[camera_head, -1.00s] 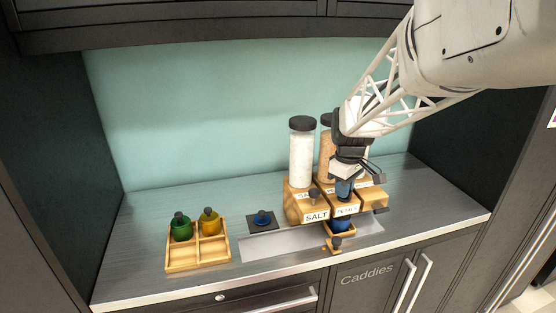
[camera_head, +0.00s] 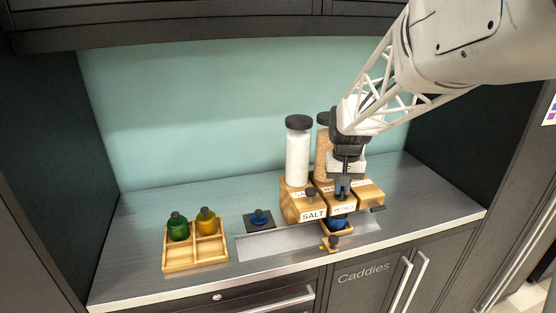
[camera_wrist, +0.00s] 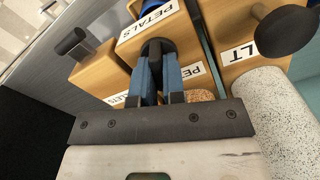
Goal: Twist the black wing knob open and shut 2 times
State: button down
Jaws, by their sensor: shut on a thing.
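The black wing knob (camera_wrist: 157,47) is on the wooden petals dispenser (camera_wrist: 137,42), seen in the wrist view. My gripper (camera_wrist: 158,78) is shut on the knob, with its blue fingers on either side of it. The fingers hide part of the knob. In the head view my gripper (camera_head: 342,190) points down at the top of the petals dispenser, just above its PETALS label (camera_head: 343,209). The knob is hidden there behind the fingers. A blue cup (camera_head: 338,223) stands below the dispenser's front.
The salt dispenser (camera_head: 302,208) with its black knob (camera_head: 311,192) stands close on the left. Another wooden dispenser (camera_head: 371,194) stands close on the right. A wooden tray (camera_head: 184,267) holds green and yellow bottles. A blue dish (camera_head: 260,216) lies on a dark mat. The left counter is mostly clear.

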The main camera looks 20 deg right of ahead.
jog(key=shift+d+m, duration=0.1)
jog(key=shift+m, duration=1.4)
jog(key=c, duration=1.2)
grip_release()
jog(key=shift+r, duration=0.1)
jog(key=shift+r, duration=3.85)
